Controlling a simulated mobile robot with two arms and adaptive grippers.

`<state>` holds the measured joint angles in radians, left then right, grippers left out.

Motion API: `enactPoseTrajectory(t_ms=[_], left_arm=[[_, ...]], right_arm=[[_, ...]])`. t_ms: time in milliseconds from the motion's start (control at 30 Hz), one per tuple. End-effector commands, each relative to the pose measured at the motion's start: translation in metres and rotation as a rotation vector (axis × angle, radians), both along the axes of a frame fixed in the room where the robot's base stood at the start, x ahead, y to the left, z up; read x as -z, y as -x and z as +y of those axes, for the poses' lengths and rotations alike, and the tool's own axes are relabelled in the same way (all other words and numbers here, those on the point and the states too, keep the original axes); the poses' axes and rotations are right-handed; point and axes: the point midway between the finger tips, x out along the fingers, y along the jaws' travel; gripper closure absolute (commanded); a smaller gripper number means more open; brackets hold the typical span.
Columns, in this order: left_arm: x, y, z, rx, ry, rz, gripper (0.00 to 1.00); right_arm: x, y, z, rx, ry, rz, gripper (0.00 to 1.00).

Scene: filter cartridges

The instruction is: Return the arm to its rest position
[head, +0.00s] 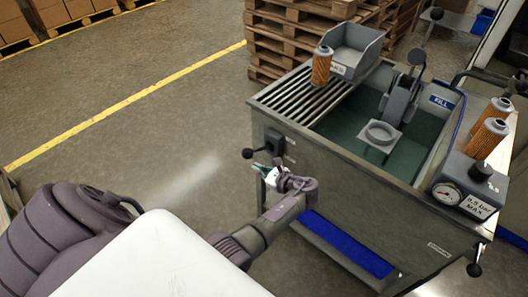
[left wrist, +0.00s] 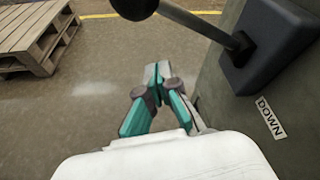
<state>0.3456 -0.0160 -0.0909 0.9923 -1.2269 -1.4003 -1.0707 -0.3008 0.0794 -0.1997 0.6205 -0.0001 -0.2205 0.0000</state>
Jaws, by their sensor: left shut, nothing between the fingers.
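My left gripper (head: 262,170) is shut and empty beside the outer left wall of the grey wash tank (head: 360,215). In the left wrist view its teal fingers (left wrist: 158,75) meet at the tips with nothing between them. A lever with a black ball knob (head: 247,153) sticks out from a dark box on the tank wall, close above the gripper. The knob (left wrist: 134,8) and a label reading DOWN (left wrist: 269,117) also show in the left wrist view. My right gripper is not in view.
An orange filter cartridge (head: 321,66) stands on the tank's slatted rack (head: 302,96), beside a grey bin (head: 356,48). Two more cartridges (head: 486,138) stand at the right near a pressure gauge (head: 447,194). Pallets (head: 285,40) are stacked behind. Floor left of the tank is clear.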

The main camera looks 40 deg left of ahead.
Motion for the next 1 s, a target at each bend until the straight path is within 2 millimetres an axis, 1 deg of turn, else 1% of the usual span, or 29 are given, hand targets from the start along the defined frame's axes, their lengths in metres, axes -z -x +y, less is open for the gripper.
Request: enactPoseTrajectory(t_ms=[33,100,167,267,400,500,600,767,867,967,1000], left_arm=[[-0.007,-0.001,-0.014,0.006,0.006,-0.006,1.00],[-0.012,0.001,-0.027,0.006,0.007,-0.006,1.00],[-0.016,0.003,-0.037,0.005,0.006,-0.005,1.00],[-0.023,0.006,-0.055,0.006,0.006,-0.005,1.00],[-0.030,0.009,-0.074,0.005,0.006,-0.004,1.00],[-0.033,0.010,-0.082,0.005,0.005,-0.004,1.00],[-0.035,0.011,-0.086,0.005,0.004,-0.004,1.00],[-0.035,0.011,-0.087,0.004,0.005,-0.004,1.00],[-0.021,0.015,-0.087,0.016,0.032,0.000,1.00],[0.020,0.027,-0.089,0.044,0.116,0.000,1.00],[0.043,0.035,-0.091,0.056,0.169,-0.004,1.00]], right_arm=[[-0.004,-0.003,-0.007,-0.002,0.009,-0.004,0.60],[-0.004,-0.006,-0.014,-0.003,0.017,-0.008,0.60],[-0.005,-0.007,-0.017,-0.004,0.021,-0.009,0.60],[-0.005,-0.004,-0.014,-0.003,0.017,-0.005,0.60],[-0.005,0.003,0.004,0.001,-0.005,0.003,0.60],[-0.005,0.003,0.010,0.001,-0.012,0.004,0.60],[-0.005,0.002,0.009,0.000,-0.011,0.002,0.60],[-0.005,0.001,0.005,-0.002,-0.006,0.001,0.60],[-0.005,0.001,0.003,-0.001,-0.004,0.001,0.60],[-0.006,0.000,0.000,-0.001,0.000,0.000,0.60],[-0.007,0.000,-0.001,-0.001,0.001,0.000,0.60]])
